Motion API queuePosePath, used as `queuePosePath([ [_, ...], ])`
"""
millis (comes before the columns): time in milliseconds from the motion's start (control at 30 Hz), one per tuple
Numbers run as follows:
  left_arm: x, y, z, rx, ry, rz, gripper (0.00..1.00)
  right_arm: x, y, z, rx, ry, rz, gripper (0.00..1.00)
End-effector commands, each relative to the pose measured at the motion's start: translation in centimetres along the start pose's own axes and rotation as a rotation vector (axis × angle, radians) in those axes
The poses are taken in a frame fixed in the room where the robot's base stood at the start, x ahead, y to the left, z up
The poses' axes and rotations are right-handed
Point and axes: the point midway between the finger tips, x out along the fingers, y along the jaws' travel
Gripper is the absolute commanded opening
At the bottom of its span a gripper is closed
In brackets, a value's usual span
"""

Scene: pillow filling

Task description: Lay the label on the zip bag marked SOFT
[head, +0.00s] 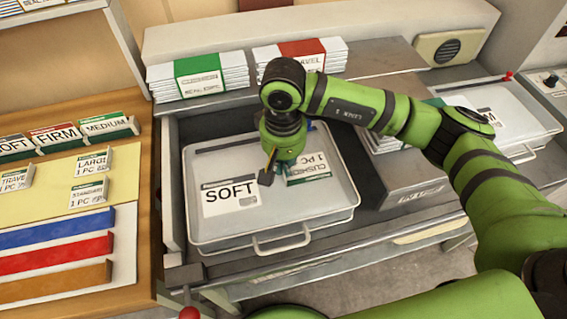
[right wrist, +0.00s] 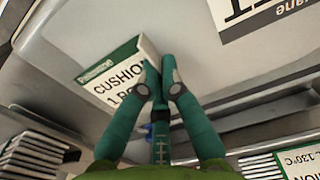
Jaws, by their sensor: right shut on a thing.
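The zip bag (head: 318,207), pale grey with a handle at its front, lies in the open drawer. A white card on it reads SOFT (head: 230,192); the card's edge also shows in the right wrist view (right wrist: 262,15). My right gripper (head: 268,172) is over the bag, just right of the SOFT card. It is shut on the edge of a white label with a green band reading CUSHION 1 PC (head: 308,170), seen in the right wrist view (right wrist: 115,78). The label is low over the bag; I cannot tell whether it touches. My left gripper is out of view.
Stacks of bags with a green band (head: 198,68) and a red band (head: 303,48) stand behind the drawer. At left, a board holds label cards (head: 55,137) and blue, red and orange strips. Another pale bag (head: 510,105) lies at far right.

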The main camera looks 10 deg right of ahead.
Motion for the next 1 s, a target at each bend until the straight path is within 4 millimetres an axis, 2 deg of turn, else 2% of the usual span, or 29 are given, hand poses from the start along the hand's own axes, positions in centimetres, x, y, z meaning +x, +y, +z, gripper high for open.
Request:
queuePosePath([
  [600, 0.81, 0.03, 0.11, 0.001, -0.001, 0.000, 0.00, 0.50, 0.02, 0.00, 0.000, 0.000, 0.000, 0.00],
  [633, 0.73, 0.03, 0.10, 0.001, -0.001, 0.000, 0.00, 0.43, 0.01, 0.00, 0.000, 0.000, 0.000, 0.18],
  [667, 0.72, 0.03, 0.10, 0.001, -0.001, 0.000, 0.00, 0.42, 0.01, 0.00, 0.000, 0.000, 0.000, 0.30],
  [700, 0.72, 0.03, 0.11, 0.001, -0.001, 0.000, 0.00, 0.42, 0.01, 0.00, 0.000, 0.000, 0.000, 0.33],
  [1000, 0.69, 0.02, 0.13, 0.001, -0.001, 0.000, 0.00, 0.37, 0.01, 0.00, 0.000, 0.000, 0.000, 0.33],
])
